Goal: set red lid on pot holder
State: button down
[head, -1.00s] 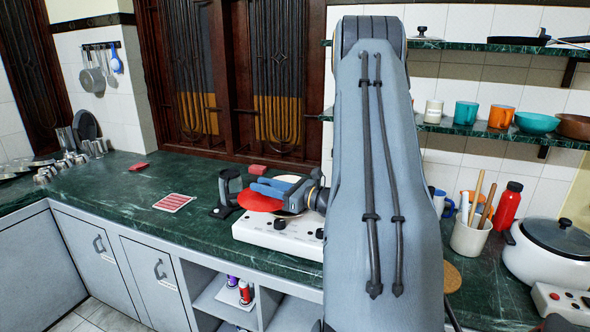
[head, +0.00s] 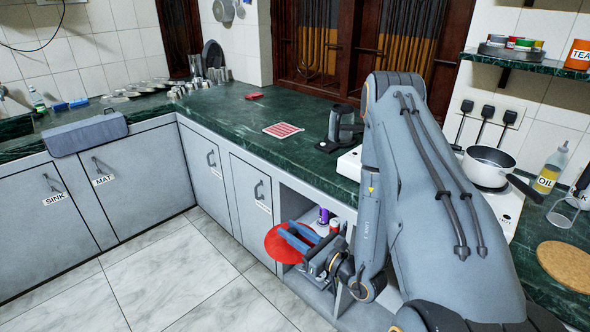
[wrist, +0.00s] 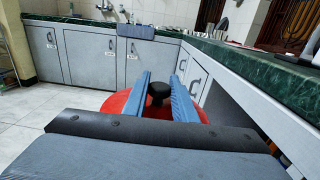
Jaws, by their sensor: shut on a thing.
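My gripper (head: 292,236) is shut on the red lid (head: 278,249) by its black knob, which shows between the blue fingers in the wrist view (wrist: 159,92). The lid is held in the air at the front of the lower cabinets, below the counter top and beside the open shelves. Part of the lid is hidden behind the fingers. A flat red-and-white striped square, which looks like the pot holder (head: 283,130), lies bare on the green counter, above and beyond my gripper.
The green counter edge (head: 240,140) and open shelf with purple and red cans (head: 323,215) are close to my gripper. A dark stand (head: 337,128) is right of the striped square. A white saucepan (head: 488,167) and cork mat (head: 566,263) are right. The tiled floor is clear.

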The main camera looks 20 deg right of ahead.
aim_at(282, 128)
jog(key=k, duration=0.55)
jog(key=u, duration=0.85)
jog(key=i, duration=1.45)
jog(key=z, duration=0.15)
